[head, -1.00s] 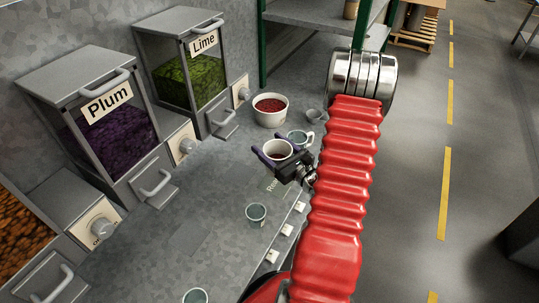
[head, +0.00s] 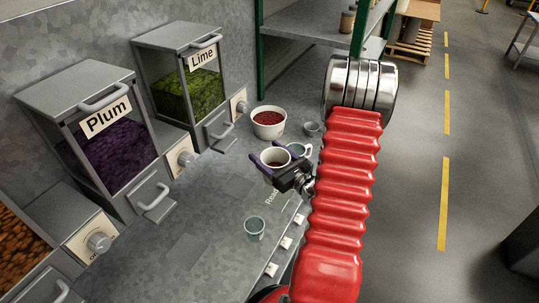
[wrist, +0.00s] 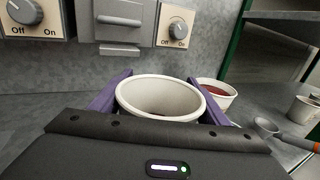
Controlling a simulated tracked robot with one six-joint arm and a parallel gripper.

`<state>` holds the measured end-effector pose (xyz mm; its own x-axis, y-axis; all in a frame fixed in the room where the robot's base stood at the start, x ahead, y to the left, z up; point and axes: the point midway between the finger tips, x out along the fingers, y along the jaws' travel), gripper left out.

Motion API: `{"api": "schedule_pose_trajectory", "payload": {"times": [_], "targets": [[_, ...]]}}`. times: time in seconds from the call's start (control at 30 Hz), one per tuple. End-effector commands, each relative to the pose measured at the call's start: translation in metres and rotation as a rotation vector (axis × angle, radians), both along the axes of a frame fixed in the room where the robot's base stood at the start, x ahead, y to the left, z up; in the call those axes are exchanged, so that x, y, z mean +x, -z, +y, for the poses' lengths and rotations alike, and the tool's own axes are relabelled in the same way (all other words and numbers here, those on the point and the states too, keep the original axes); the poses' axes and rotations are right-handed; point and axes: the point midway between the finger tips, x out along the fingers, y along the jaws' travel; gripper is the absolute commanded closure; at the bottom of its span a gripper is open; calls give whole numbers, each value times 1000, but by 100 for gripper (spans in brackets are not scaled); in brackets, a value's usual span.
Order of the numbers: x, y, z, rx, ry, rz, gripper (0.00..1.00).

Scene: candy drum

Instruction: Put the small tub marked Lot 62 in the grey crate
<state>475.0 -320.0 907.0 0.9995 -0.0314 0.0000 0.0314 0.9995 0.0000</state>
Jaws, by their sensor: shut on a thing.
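My gripper (head: 274,161) has its purple fingers shut around a small white tub (head: 275,155), one on each side. The tub also fills the middle of the wrist view (wrist: 160,97), upright and open at the top. Something dark reddish shows inside it. No lot mark can be read on it. I cannot tell whether it is clear of the counter. The grey crate is not seen in either view.
A larger white tub of red candy (head: 268,123) stands behind on the counter (head: 215,225). Plum (head: 105,140) and Lime (head: 190,90) dispensers line the left.

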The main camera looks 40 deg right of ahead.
Motion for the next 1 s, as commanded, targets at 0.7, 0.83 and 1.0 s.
{"api": "schedule_pose_trajectory", "payload": {"times": [0.7,0.83,1.0], "targets": [[69,40,201,5,-341,-3,58],[73,49,246,5,-413,0,58],[72,58,295,3,-491,1,58]]}}
